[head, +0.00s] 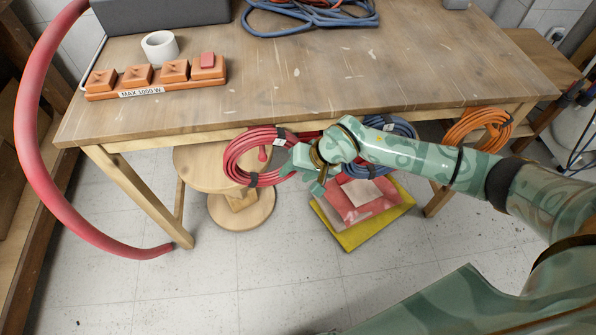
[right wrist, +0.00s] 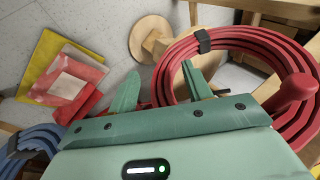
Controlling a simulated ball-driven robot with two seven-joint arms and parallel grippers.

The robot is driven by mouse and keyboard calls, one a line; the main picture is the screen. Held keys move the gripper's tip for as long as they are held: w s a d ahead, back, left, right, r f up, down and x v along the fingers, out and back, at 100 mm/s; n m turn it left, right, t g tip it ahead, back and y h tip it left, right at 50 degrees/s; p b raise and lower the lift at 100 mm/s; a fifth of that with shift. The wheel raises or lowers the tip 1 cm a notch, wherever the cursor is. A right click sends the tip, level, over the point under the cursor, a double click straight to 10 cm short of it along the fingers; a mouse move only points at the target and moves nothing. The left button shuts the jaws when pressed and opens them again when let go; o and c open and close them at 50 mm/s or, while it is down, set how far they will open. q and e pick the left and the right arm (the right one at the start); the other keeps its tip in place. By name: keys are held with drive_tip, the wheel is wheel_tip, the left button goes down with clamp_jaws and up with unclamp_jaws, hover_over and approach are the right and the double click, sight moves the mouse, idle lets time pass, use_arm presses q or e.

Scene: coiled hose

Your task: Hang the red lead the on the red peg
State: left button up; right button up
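The red lead (head: 236,150) is a coil with dark ties and a white tag, hanging at the table's front edge. The red peg (head: 262,154) shows its rounded end within the coil's outline, so the coil appears to be around it. The right wrist view shows the peg (right wrist: 298,88) in front of the coil's strands (right wrist: 235,42). My right gripper (right wrist: 160,88) is at the coil's side opposite the peg. Its fingers are apart, with part of the coil's edge seen between them; contact is not clear. My left gripper is not in view.
A blue coil (head: 402,128) and an orange coil (head: 470,140) hang farther right along the table edge (head: 330,120). A round wooden stool (head: 195,170) stands below. An orange socket strip (head: 155,78) and white roll (head: 159,47) are on the table. A thick red tube (head: 28,130) curves at left.

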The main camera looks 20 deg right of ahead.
drive_tip(key=shift+s, duration=0.1)
use_arm(q)
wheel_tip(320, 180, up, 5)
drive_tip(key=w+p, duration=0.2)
drive_tip(key=p, duration=0.4)
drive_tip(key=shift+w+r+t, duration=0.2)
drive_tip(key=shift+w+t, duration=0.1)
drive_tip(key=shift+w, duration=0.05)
use_arm(e)
drive_tip(key=v, duration=1.6)
drive_tip(key=shift+d, duration=0.1)
